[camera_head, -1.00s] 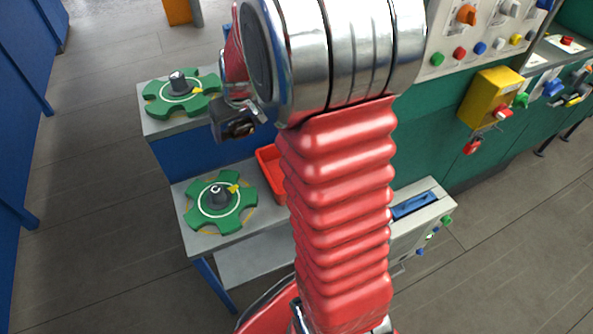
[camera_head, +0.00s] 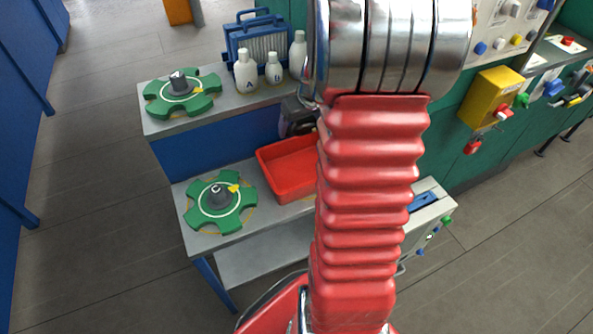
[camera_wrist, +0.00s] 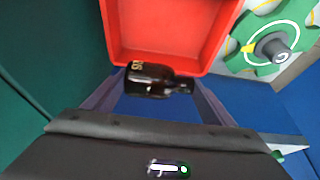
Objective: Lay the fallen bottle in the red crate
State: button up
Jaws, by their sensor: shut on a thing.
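The dark amber bottle (camera_wrist: 150,82) lies sideways between the fingers of my gripper (camera_wrist: 158,80) in the wrist view. Its neck points right, and yellow marks show near its left end. My gripper is shut on it. The red crate (camera_wrist: 165,25) fills the top of the wrist view, and the bottle overlaps its near rim there. I cannot tell the bottle's height over the crate. In the head view the crate (camera_head: 297,190) stands on the lower grey shelf, its right end hidden by my arm. The bottle and my fingers are hidden there.
A green hand-wheel marked C (camera_head: 221,202) sits left of the crate. Another green wheel (camera_head: 181,94), white bottles A (camera_head: 246,73) and B (camera_head: 274,70), and a blue rack (camera_head: 258,40) stand on the upper shelf. A yellow box (camera_head: 490,97) is at right.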

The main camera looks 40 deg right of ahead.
notch_tip(320, 180, down, 6)
dwell(0.7)
jog(key=o, duration=1.2)
jog(key=shift+r, duration=0.15)
jog(key=v, duration=1.3)
jog(key=shift+s+a+r, duration=0.1)
jog(key=shift+s+r, duration=0.05)
